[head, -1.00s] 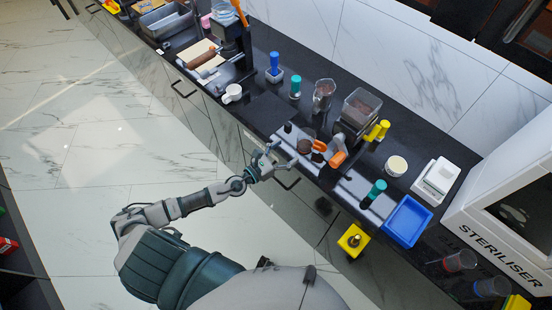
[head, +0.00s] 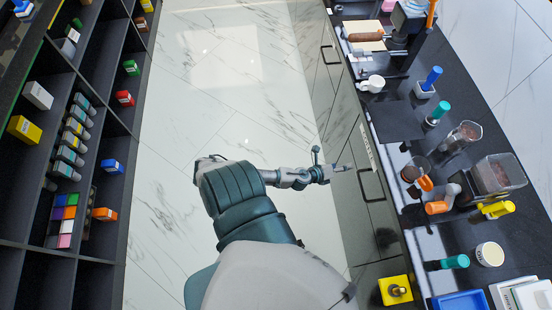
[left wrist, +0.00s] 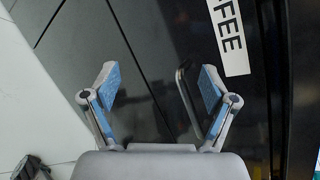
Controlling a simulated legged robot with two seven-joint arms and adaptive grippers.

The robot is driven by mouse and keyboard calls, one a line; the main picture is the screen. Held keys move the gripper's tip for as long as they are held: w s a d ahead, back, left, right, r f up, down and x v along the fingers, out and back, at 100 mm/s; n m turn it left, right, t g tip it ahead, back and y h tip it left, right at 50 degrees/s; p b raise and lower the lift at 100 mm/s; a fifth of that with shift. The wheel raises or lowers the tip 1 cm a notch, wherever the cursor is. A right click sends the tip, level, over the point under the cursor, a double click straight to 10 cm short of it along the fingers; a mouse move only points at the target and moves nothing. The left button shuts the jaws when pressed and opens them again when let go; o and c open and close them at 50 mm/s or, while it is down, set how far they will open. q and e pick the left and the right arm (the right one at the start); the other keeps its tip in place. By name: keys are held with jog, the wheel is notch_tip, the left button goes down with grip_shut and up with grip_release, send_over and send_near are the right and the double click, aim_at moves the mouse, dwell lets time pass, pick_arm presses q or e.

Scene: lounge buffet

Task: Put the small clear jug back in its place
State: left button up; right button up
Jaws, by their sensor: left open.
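A small clear jug (head: 463,137), with something dark showing through it, stands on the black counter at the right of the head view. A second clear vessel with dark contents (head: 415,169) stands nearer the counter's front edge; I cannot tell for sure which one the task means. My left gripper (head: 336,168) is beside the cabinet front, left of both and apart from them. My right gripper is not in view.
A cabinet handle (left wrist: 187,100) and a white label (left wrist: 231,38) are close ahead of the left gripper. A large clear bin (head: 497,174), orange-handled tools (head: 436,207) and a yellow box (head: 395,290) crowd the counter side. Shelves (head: 85,130) line the left; the floor between is clear.

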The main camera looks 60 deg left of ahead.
pick_arm(q)
jog(key=s+f+n+g+y, duration=0.1)
jog(key=s+f+n+g, duration=0.3)
jog(key=s+f+n, duration=0.6)
jog(key=s+f+n+g+y, duration=0.1)
jog(key=s+f+n+g, duration=0.3)
jog(key=s+f, duration=0.7)
jog(key=s+d+f+n+g+h, duration=0.1)
jog(key=s+d+f+n+g, duration=0.1)
jog(key=s+d+f+n, duration=0.2)
jog(key=s+d+f+n+g+h, duration=0.1)
jog(key=s+d+f+n, duration=0.3)
jog(key=s, duration=0.6)
notch_tip(320, 180, down, 3)
jog(key=shift+d+f+n+g, duration=0.2)
jog(key=shift+d+n+g, duration=0.1)
jog(key=shift+d+g, duration=0.55)
jog(key=shift+d, duration=0.1)
